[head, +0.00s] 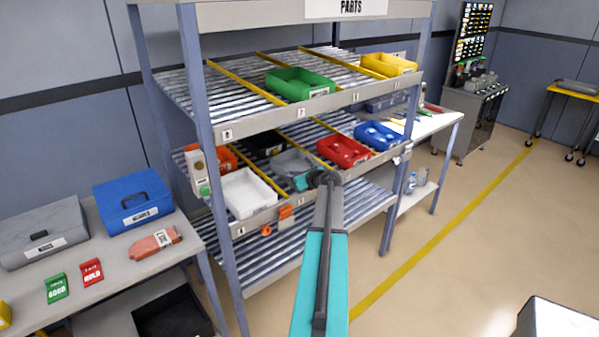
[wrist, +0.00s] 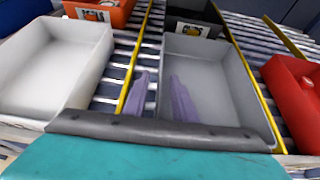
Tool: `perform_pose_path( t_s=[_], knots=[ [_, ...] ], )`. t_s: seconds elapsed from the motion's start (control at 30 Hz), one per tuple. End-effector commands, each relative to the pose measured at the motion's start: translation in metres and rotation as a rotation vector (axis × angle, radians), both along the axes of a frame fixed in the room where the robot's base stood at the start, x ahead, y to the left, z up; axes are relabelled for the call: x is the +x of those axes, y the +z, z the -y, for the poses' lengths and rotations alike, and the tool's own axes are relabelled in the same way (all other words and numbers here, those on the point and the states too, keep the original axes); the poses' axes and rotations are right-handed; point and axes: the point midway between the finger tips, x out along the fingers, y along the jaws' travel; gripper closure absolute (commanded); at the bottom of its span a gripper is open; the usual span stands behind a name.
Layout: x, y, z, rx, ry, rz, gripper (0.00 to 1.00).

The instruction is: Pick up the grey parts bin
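The grey parts bin (head: 290,162) sits on the middle shelf of the rack, between the white bin and the red bin. In the wrist view the grey bin (wrist: 222,88) looks empty, and its near edge is hidden behind my gripper body. My gripper (wrist: 163,84) is open, with two purple fingers apart. One finger appears to the left of the bin's left wall and the other over its inside; I cannot tell whether they touch it. In the head view my gripper (head: 303,181) is at the bin's front, partly covering it.
A white bin (head: 247,194) stands left, a red bin (head: 343,151) right. Orange (wrist: 100,12) and black (wrist: 192,18) bins sit behind. Yellow lane dividers (wrist: 135,80) run beside the grey bin. The upper shelf (head: 230,92) hangs above, holding green (head: 300,82) and yellow (head: 388,65) bins.

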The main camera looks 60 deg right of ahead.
Motion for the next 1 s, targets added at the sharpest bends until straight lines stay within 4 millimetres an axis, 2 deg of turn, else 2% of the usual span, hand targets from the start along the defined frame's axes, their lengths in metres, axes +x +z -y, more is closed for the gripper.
perform_pose_path(
  t_s=[0.1, 0.23, 0.87, 1.0],
  knots=[
    [0.013, -0.003, 0.005, 0.001, 0.002, 0.0, 0.75],
    [0.02, -0.007, 0.007, 0.0, 0.0, 0.0, 0.75],
    [0.02, -0.009, 0.008, 0.0, -0.001, 0.0, 0.75],
    [0.02, -0.009, 0.008, 0.0, -0.001, 0.0, 0.99]
  ],
)
